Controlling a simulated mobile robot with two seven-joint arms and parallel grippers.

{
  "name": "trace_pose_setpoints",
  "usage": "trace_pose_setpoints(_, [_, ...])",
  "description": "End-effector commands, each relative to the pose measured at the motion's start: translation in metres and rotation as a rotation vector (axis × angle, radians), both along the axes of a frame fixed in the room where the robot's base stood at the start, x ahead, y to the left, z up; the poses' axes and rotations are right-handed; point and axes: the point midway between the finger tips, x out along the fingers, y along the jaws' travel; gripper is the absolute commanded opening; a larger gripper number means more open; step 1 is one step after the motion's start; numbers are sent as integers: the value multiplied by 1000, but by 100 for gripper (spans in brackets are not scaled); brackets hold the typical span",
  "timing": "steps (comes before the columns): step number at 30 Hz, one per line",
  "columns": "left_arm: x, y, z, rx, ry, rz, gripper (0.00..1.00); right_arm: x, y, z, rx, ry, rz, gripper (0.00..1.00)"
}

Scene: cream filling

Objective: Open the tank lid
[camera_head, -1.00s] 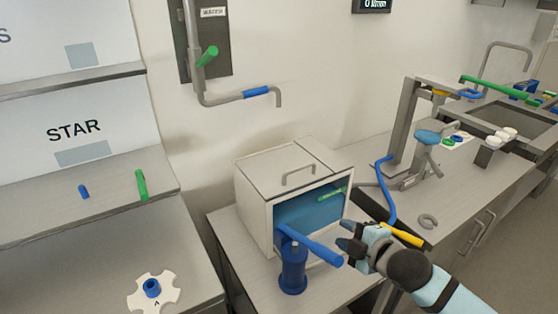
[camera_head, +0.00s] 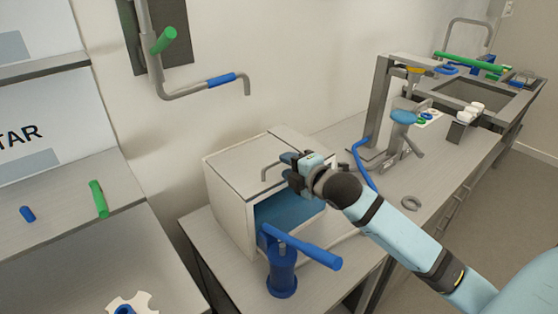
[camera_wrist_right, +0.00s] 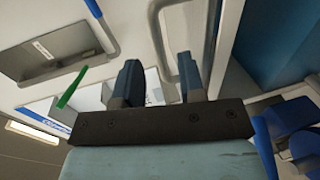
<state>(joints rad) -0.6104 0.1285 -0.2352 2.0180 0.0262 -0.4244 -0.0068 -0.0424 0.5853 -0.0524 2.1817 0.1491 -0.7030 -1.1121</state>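The tank is a pale box (camera_head: 231,207) with a blue front on the worktop in the head view. Its flat grey lid (camera_head: 235,163) lies closed on top and carries a thin grey bar handle (camera_head: 264,171). My right gripper (camera_head: 289,164) is at the right end of this handle, above the lid's front edge. In the right wrist view its two blue fingers (camera_wrist_right: 160,76) stand apart, with the grey handle (camera_wrist_right: 159,45) showing between and beyond them. I cannot tell whether a finger touches it. My left gripper is not in view.
A blue pump with a long lever (camera_head: 281,270) stands close in front of the tank. A water pipe (camera_head: 195,90) hangs on the wall above.

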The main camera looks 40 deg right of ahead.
Motion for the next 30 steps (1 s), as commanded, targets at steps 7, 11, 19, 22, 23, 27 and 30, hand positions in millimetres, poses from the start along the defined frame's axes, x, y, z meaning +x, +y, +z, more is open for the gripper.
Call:
trace_pose_setpoints(7, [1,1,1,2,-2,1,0,33,3,-6,3,-1,-1,37])
trace_pose_setpoints(11, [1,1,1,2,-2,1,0,39,3,-8,1,0,0,37])
trace_pose_setpoints(19, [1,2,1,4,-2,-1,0,40,3,-8,1,0,1,37])
trace_pose_setpoints(22, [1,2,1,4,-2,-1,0,40,3,-8,1,0,1,14])
trace_pose_setpoints(23, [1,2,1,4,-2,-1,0,40,3,-8,1,0,1,7])
trace_pose_setpoints(27, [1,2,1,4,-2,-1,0,40,3,-8,1,0,0,0])
trace_pose_setpoints(30, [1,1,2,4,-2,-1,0,40,3,-8,2,1,0,0])
